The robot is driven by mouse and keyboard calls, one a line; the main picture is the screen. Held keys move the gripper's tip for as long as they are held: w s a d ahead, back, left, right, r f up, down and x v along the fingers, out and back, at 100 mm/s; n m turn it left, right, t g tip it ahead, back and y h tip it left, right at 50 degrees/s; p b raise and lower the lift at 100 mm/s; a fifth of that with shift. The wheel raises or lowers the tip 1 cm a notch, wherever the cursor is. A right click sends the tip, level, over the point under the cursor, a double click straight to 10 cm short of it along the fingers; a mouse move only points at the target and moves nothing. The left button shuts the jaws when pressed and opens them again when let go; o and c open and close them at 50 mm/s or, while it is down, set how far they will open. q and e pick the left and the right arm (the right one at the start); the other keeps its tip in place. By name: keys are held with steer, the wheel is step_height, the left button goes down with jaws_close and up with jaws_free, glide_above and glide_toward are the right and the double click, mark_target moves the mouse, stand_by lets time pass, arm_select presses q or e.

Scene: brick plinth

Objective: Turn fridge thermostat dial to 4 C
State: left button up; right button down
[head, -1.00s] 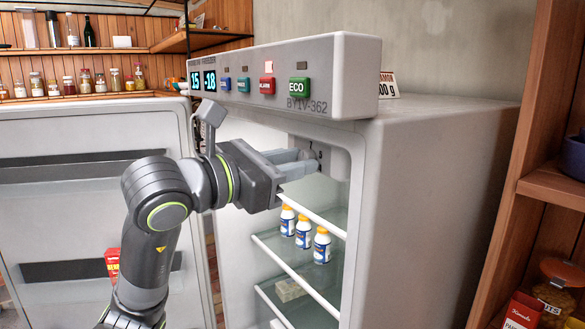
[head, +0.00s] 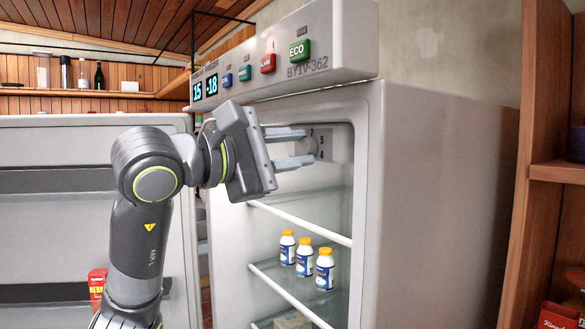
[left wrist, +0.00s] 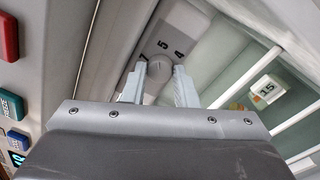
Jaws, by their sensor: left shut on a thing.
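The thermostat dial (head: 309,146) is a small grey knob on a light panel inside the fridge (head: 440,190), near the top of the inner wall. Dark numbers, among them 5 and 4, stand around it. My left gripper (head: 301,148) reaches in from the left, its two fingers shut on the dial from either side. The left wrist view shows the dial (left wrist: 160,68) between the fingertips, with 5 and 4 readable on its plate. The pointer mark is too small to read. The display (head: 204,89) shows 15 and -18. My right gripper is not in view.
The open fridge door (head: 95,150) stands behind my left arm. Glass shelves with white rails (head: 300,222) lie below the gripper, bearing several small bottles (head: 304,257). Coloured buttons (head: 268,63) line the panel above. A wooden shelf unit (head: 545,170) stands at right.

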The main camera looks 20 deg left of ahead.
arm_select(q)
steer(key=m+b, duration=0.1)
steer(key=m, duration=0.2)
steer(key=shift+f, duration=0.1)
steer(key=m+b, duration=0.1)
steer(key=m, duration=0.3)
steer(key=shift+h, duration=0.3)
steer(key=m, duration=0.3)
steer(key=shift+m, duration=0.3)
steer(key=shift+w+m+g, duration=0.1)
steer(key=shift+m+g, duration=0.3)
steer(key=shift+m, duration=1.2)
steer(key=o, duration=1)
steer(key=shift+a, duration=0.15)
